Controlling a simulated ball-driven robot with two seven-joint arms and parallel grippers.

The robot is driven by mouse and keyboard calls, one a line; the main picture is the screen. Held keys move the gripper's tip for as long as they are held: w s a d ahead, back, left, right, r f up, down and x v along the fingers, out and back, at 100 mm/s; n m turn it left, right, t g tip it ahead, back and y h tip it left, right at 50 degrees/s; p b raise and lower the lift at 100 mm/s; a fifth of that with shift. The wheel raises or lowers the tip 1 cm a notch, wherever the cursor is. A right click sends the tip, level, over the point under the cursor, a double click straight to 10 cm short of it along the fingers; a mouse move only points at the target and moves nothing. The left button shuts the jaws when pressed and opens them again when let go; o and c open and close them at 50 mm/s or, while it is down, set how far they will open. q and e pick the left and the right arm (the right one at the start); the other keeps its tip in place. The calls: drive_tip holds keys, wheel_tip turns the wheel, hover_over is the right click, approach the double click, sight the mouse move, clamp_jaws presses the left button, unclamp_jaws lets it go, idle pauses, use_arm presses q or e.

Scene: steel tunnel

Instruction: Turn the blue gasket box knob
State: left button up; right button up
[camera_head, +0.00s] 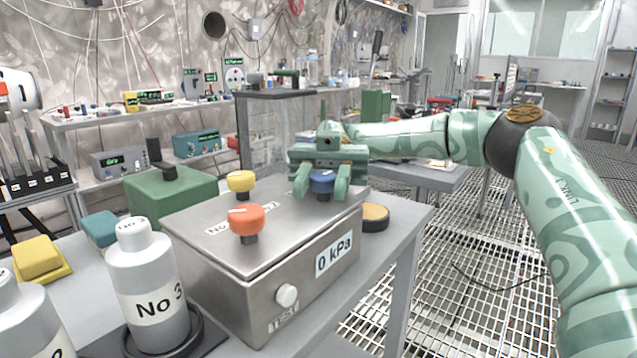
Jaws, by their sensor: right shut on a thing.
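The gasket box (290,220) is a steel box with a "0 kPa" label on its front side. Its blue knob (322,181) is on the right part of the lid. An orange knob (247,220) and a yellow knob (241,182) are also on the lid. My right gripper (322,184) reaches in from the right, its green fingers on either side of the blue knob and shut on it. The fingers partly hide the knob's sides. A small white knob (287,295) is on the box's front side.
A white bottle marked "No 3" (148,280) stands in front of the box at left. A green box (170,190) is behind it, and a black and tan disc (374,217) lies at right. Grated floor is open at right.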

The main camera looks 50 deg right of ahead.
drive_tip(key=shift+r+n+g+h, duration=0.2)
drive_tip(key=shift+n+g+h, duration=0.2)
drive_tip(key=shift+n+g, duration=0.1)
drive_tip(key=o, duration=1)
drive_tip(key=shift+f, duration=0.1)
